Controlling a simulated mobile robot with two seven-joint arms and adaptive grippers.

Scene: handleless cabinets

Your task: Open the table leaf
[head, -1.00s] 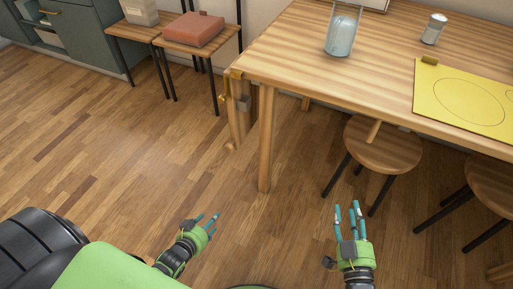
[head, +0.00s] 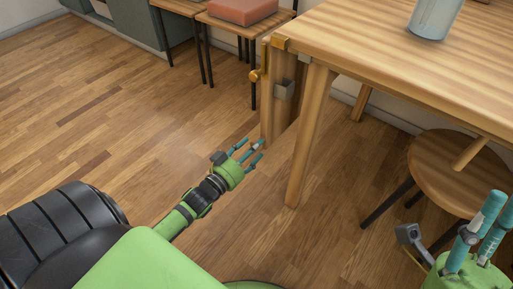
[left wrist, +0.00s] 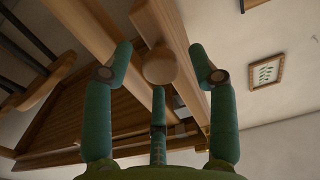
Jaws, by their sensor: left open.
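The wooden table (head: 390,62) stands at the right in the head view. Its leaf (head: 275,118) hangs folded down at the table's left end, seen nearly edge-on, beside a table leg (head: 308,135). A brass-coloured knob (head: 256,76) and a grey metal block (head: 284,89) are near it. My left gripper (head: 254,152) is open and empty, low in front of the hanging leaf. In the left wrist view its spread fingers (left wrist: 160,90) point up toward wooden beams and a round-ended wooden piece (left wrist: 160,66). My right gripper (head: 480,235) has its fingers apart, partly cut off.
A stool (head: 450,172) stands under the table. A small side table with a reddish box (head: 240,10) stands behind the leaf. A glass jar (head: 436,18) is on the tabletop. The floor (head: 130,120) to the left is clear.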

